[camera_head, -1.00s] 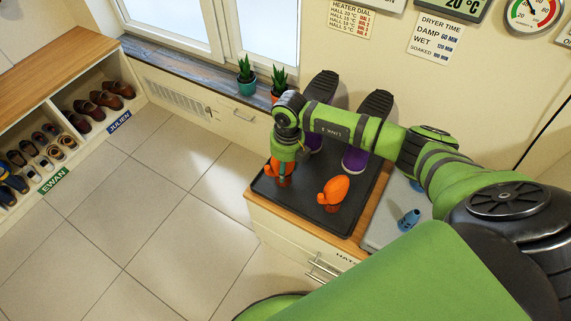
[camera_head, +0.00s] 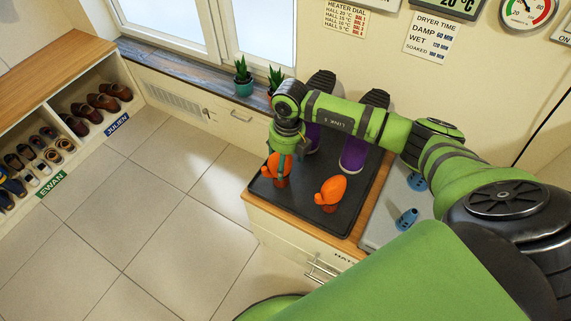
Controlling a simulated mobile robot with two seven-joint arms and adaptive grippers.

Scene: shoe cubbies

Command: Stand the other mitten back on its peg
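Two orange mittens are on the black tray (camera_head: 345,222). My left gripper is not in view.
Purple boots with dark soles (camera_head: 354,152) stand at the back of the tray. Potted plants (camera_head: 243,80) line the sill. A shoe cubby (camera_head: 62,110) is at far left, with clear floor between.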

